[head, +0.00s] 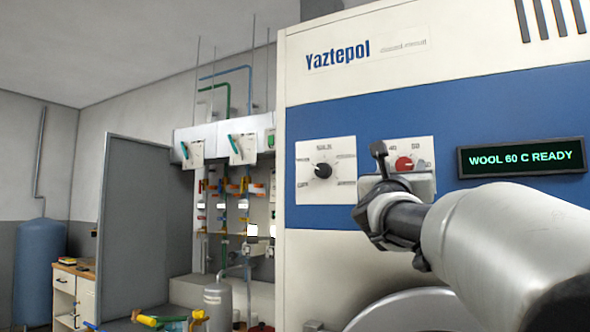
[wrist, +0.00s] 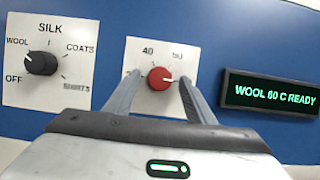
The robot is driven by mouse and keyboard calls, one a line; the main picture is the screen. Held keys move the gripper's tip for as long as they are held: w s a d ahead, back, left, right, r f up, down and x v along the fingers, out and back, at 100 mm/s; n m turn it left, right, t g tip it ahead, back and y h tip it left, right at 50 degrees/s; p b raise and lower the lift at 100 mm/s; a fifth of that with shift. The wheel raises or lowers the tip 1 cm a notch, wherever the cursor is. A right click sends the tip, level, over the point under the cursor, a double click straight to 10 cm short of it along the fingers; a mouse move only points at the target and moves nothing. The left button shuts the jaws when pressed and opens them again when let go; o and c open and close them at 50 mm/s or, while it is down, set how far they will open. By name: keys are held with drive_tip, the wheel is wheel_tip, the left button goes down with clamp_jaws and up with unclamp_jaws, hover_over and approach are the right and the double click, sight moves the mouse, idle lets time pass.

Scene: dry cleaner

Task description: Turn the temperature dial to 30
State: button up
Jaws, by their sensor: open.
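The red temperature dial (wrist: 159,78) sits on a white plate on the blue panel. It also shows in the head view (head: 404,163), partly behind my gripper. A "40" is printed up and left of it, and a blurred number up and right. Its pale mark points roughly right. My gripper (wrist: 158,84) is open, with one finger on each side of the dial; I cannot tell whether they touch it. In the head view, my gripper (head: 383,166) is in front of the dial's plate. The lower part of the plate is hidden.
A black program dial (wrist: 41,63) on the left plate points toward WOOL. The display (wrist: 270,92) on the right reads "WOOL 60 C READY". The machine's round door (head: 410,308) is below my arm. A grey partition (head: 150,220) stands at left.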

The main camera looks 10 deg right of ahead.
drive_tip(key=c, duration=1)
drive_tip(key=shift+c, duration=0.2)
